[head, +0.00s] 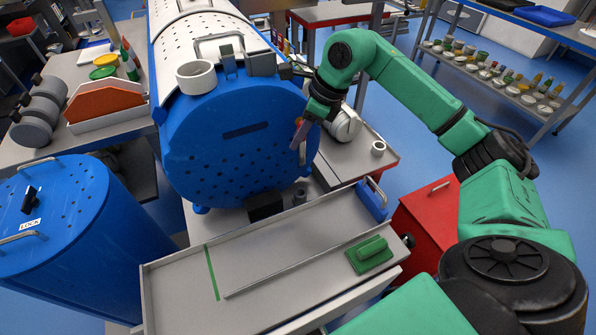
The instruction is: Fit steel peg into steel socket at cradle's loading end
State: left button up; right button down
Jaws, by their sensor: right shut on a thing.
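A blue drum (235,150) with a perforated round end faces me, lying on its side. My right gripper (303,128) is at the right edge of that end. It is shut on what looks like a pale upright handle (302,153) there; the fingers partly hide the contact. A small dark grey cylinder (300,197) stands below the drum, beside a black block (266,208); it may be the steel socket or peg, I cannot tell which. No peg shows clearly between the fingers. My left gripper is not in view.
A grey tray (235,255) with a green line and a green handled block (370,254) lies in front. A blue upright tub (75,215) stands at left, a red cabinet (425,222) at right. A white ring (196,77) rests by the drum's upper left.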

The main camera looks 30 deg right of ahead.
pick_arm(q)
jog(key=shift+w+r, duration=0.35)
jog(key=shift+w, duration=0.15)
pick_arm(e)
notch_tip(320, 180, down, 13)
jog(key=shift+w+r, duration=0.1)
jog(key=c, duration=0.7)
grip_release()
jog(key=shift+c, duration=0.2)
jog(key=shift+a, duration=0.1)
